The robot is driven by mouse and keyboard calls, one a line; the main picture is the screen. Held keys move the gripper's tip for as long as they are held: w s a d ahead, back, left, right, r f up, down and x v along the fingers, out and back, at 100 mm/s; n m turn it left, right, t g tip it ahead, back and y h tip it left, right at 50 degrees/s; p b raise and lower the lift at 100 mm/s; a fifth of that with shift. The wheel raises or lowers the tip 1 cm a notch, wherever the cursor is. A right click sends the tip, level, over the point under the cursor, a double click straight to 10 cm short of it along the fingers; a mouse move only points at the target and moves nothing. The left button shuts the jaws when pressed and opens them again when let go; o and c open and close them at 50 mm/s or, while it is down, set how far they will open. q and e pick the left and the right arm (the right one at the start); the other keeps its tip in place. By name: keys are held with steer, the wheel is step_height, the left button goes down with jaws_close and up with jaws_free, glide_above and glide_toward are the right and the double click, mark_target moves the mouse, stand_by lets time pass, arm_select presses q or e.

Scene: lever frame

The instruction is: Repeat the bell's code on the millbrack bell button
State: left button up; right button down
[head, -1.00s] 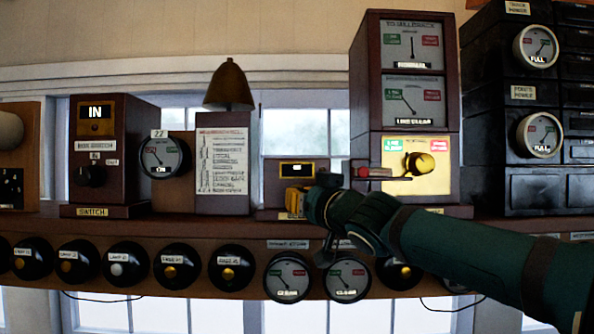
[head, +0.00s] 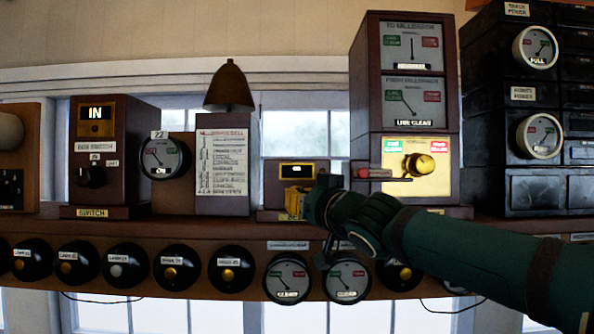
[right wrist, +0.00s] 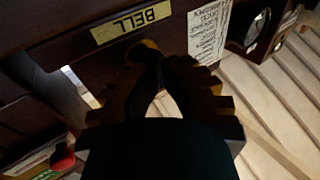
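The bell box (head: 270,214), a low dark wooden box with a small brass-framed window, stands below the window panes in the head view. My right gripper (head: 297,201) is in front of it, covering its lower front. In the right wrist view, a plate reading BELL (right wrist: 131,21) appears upside down. Just below it is the round brass bell button (right wrist: 144,50). My right gripper's fingertips (right wrist: 160,66) look closed together right at the button; whether they touch it I cannot tell. A brass bell dome (head: 229,86) sits above the printed code card (head: 221,162). My left gripper is out of view.
A tall instrument case (head: 365,75) with a brass knob and a red-ended lever stands right of the bell box. A switch box (head: 112,140) stands at the left. Several round dials and plungers line the shelf front (head: 220,285). Black cabinets (head: 490,100) stand far right.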

steer(key=shift+w, duration=0.25)
steer(key=shift+s, duration=0.1)
steer(key=shift+s+b, duration=0.3)
steer(key=shift+s, duration=0.4)
steer(key=shift+s+b, duration=1.2)
steer(key=shift+s, duration=1.3)
